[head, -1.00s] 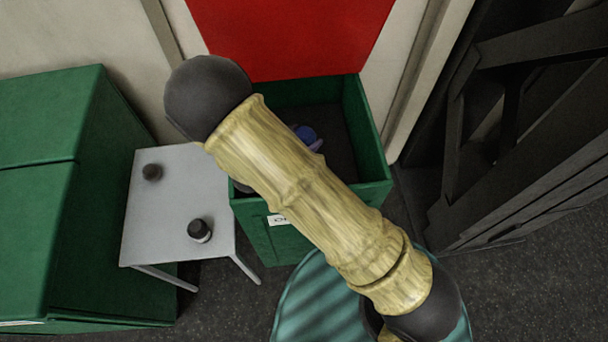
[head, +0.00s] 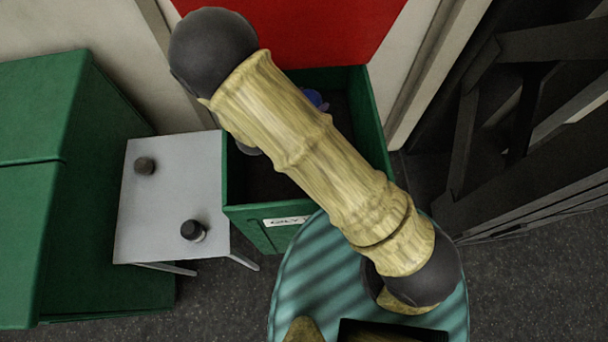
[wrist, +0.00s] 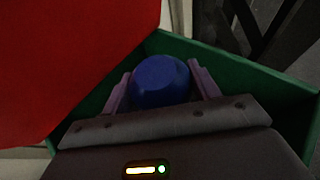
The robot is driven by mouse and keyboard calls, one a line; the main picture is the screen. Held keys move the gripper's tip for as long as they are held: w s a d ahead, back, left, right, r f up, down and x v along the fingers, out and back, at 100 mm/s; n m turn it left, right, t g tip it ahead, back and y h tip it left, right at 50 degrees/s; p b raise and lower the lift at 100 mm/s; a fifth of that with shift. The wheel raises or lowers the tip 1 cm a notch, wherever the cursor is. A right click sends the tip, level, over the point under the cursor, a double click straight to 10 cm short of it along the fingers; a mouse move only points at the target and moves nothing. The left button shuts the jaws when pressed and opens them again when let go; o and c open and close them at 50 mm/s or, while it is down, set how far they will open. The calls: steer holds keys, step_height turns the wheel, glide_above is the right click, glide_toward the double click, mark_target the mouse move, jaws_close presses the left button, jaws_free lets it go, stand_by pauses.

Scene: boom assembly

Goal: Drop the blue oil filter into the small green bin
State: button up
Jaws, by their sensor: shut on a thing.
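The blue oil filter (wrist: 160,80) sits between the two fingers of my gripper (wrist: 162,86) in the wrist view, which is shut on it. In the head view, a small part of the blue filter (head: 314,98) shows past my arm, and most of my gripper is hidden behind the arm. The small green bin (head: 379,130) stands open below; its green wall also shows in the wrist view (wrist: 285,82). The filter appears over the bin's opening. Its exact height against the rim is hard to tell.
A grey side table (head: 165,200) left of the bin holds two dark cylindrical items. A large green container (head: 80,200) stands farther left. A red panel (head: 300,30) is behind the bin, and a dark metal frame (head: 530,140) stands at the right.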

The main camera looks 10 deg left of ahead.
steer(key=shift+w+f+b, duration=0.25)
steer(key=shift+f+b, duration=0.25)
steer(key=shift+f, duration=0.3)
steer(key=f+b, duration=0.3)
steer(key=f, duration=0.1)
steer(key=shift+s+f, duration=0.2)
steer(key=shift+s, duration=0.1)
steer(key=o, duration=1.3)
steer(key=shift+c, duration=0.2)
